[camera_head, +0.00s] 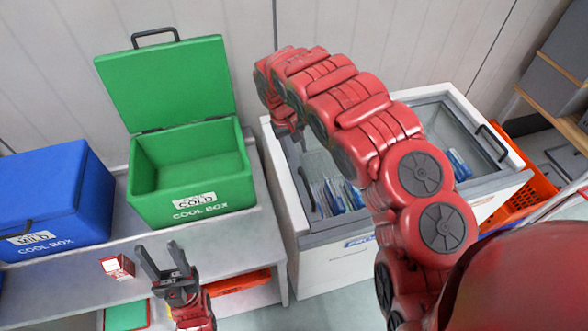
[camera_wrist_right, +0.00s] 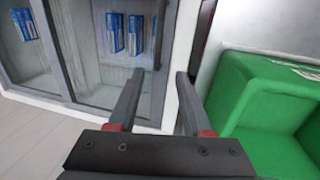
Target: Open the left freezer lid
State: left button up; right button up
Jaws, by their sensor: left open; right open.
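The white chest freezer (camera_head: 350,262) stands right of centre in the head view. Its left lid (camera_wrist_right: 85,75) is a dark-framed glass panel that looks shut, with blue-and-white packs visible beneath. The lid's dark handle (camera_head: 306,188) is near the freezer's left side; it also shows in the right wrist view (camera_wrist_right: 160,32). My right gripper (camera_wrist_right: 160,75) is open and empty, with the handle in line with the gap just beyond its fingertips. Contact cannot be told. My right arm hides part of the freezer. My left gripper (camera_head: 160,256) is open and empty above the bench.
An open green cool box (camera_head: 195,192) and a closed blue cool box (camera_head: 50,200) stand on the grey bench (camera_head: 240,225) left of the freezer. A small red-and-white box (camera_head: 117,267) lies near my left gripper. An orange tote (camera_head: 528,190) is right of the freezer.

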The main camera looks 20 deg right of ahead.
jog(key=b, duration=0.7)
send_near(306, 182)
jog(key=f+p, duration=0.1)
jog(key=f, duration=0.1)
jog(key=d+f+p, duration=0.1)
jog(key=f, duration=0.2)
jog(key=f+p, duration=0.2)
jog(key=shift+d+f, duration=0.15)
jog(key=shift+f, duration=0.05)
jog(key=shift+s+d+f, duration=0.1)
jog(key=shift+f, duration=0.25)
grip_shut()
dwell(0.5)
